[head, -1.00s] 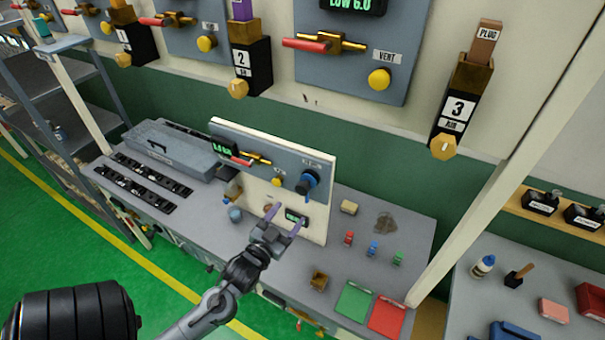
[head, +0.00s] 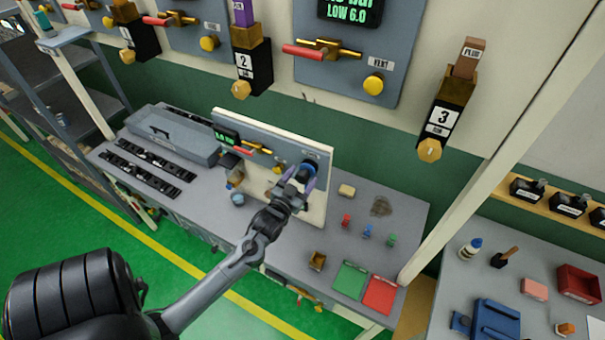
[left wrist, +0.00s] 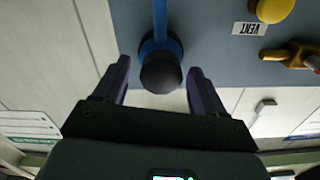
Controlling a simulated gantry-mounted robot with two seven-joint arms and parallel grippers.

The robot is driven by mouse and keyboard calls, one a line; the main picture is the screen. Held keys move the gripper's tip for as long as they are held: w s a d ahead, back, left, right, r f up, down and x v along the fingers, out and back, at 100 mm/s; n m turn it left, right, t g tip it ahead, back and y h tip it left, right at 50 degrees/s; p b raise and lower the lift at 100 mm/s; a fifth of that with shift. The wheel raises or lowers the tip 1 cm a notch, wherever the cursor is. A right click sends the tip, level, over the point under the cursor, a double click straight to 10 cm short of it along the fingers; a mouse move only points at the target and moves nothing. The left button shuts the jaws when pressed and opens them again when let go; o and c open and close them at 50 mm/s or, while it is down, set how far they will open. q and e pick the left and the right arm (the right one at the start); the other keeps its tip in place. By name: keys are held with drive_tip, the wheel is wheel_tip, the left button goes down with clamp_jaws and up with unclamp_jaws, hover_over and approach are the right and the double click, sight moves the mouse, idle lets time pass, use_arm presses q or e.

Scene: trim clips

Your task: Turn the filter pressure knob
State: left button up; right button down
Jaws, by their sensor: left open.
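The filter pressure knob (head: 309,168), black with a blue collar, sits at the right end of the small grey panel (head: 262,138) on the bench; my gripper partly covers it in the head view. In the left wrist view the knob's black round end (left wrist: 160,74) faces me, with blue behind it. My left gripper (head: 300,183) is open in front of the knob. In the wrist view its two dark purple fingers (left wrist: 158,70) stand on either side of the black end, with gaps showing. My right gripper is in neither view.
The panel also carries a green display (head: 227,135), a red-handled brass valve (head: 252,148) and a yellow vent button (left wrist: 273,10). Small red, blue and green pieces (head: 367,231) stand on the bench at right, behind green and red mats (head: 380,295).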

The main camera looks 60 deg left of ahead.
use_arm(q)
drive_tip(key=shift+w+a, duration=0.3)
drive_tip(key=shift+w, duration=0.2)
drive_tip(key=shift+c, duration=0.5)
drive_tip(key=c, duration=0.9)
drive_tip(key=shift+n, duration=0.3)
drive_tip(key=n, duration=0.2)
drive_tip(key=shift+n, duration=0.4)
drive_tip(key=shift+a+n, duration=0.1)
drive_tip(key=shift+n, duration=1.6)
drive_tip(key=shift+r, duration=0.1)
